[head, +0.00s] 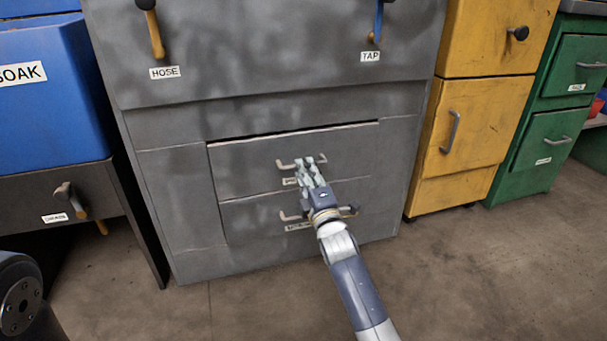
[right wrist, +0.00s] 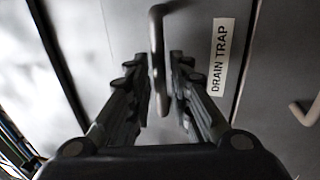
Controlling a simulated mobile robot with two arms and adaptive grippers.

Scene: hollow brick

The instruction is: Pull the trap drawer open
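The trap drawer (head: 250,170) is the upper of two grey drawers low in the middle cabinet. A dark gap runs along its top edge. Its bar handle (head: 286,166) also shows in the right wrist view (right wrist: 158,60), beside the "DRAIN TRAP" label (right wrist: 222,58). My right gripper (head: 307,168) is at this handle. In the right wrist view its fingers (right wrist: 160,90) stand on either side of the bar, with a gap visible at the left finger; contact on the right is unclear. My left gripper is out of view.
A lower drawer with its own handle (head: 292,216) is just below; that handle also shows in the right wrist view (right wrist: 305,112). A blue bin (head: 50,100) stands left, yellow (head: 480,110) and green (head: 555,120) cabinets right. The floor (head: 230,310) in front is clear.

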